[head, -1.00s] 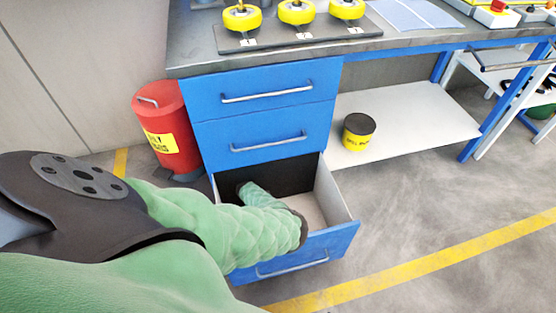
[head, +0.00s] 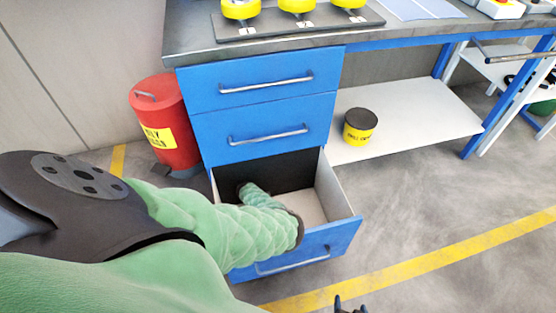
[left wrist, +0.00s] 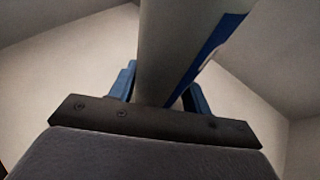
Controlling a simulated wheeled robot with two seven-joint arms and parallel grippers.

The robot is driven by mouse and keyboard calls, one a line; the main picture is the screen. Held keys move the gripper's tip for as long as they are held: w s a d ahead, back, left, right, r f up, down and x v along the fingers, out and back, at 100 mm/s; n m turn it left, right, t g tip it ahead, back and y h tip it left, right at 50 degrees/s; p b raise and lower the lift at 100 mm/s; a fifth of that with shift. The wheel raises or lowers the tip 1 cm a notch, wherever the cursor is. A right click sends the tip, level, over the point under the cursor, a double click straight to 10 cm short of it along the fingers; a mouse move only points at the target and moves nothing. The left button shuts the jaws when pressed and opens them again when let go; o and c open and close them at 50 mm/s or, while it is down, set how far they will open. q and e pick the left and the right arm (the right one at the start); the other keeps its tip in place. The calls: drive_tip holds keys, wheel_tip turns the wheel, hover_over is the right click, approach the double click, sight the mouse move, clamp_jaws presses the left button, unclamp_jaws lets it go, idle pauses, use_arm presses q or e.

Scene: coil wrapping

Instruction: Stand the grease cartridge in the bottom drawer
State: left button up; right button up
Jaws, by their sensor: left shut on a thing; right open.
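The bottom drawer (head: 338,236) of the blue cabinet is pulled open in the head view. My left arm reaches over its front into it, and its sleeve hides part of the inside. In the left wrist view my left gripper (left wrist: 160,92) is shut on the grease cartridge (left wrist: 184,45), a pale grey cylinder with a blue band. Pale walls surround it there. Whether its lower end touches the drawer floor cannot be seen. The head view does not show the cartridge. My right gripper (head: 350,307) is open at the bottom edge, only its tips showing, in front of the drawer.
Two shut drawers (head: 262,88) are above the open one. A red bin (head: 165,120) stands left of the cabinet. A yellow tub with a dark lid (head: 359,127) sits on the white lower shelf (head: 425,110). Floor to the right is clear.

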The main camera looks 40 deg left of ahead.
use_arm(q)
drive_tip(key=shift+f, duration=0.1)
use_arm(e)
drive_tip(key=shift+w+r, duration=0.3)
drive_tip(key=shift+r, duration=0.15)
use_arm(q)
drive_tip(key=o, duration=1.3)
drive_tip(key=shift+v, duration=1.2)
drive_tip(key=p+v, duration=0.1)
drive_tip(key=v, duration=0.2)
drive_tip(key=shift+r+p, duration=0.3)
drive_tip(key=shift+p, duration=0.1)
drive_tip(key=p+v, duration=0.1)
drive_tip(key=v, duration=0.3)
drive_tip(key=shift+a+r, duration=0.1)
drive_tip(key=shift+a, duration=0.3)
drive_tip(key=shift+p+v, duration=0.3)
drive_tip(key=shift+v, duration=0.55)
use_arm(e)
drive_tip(key=s+f+g, duration=0.2)
drive_tip(key=s, duration=0.3)
drive_tip(key=shift+s+d+f, duration=0.2)
drive_tip(key=shift+d+f, duration=0.05)
drive_tip(key=shift+f, duration=0.15)
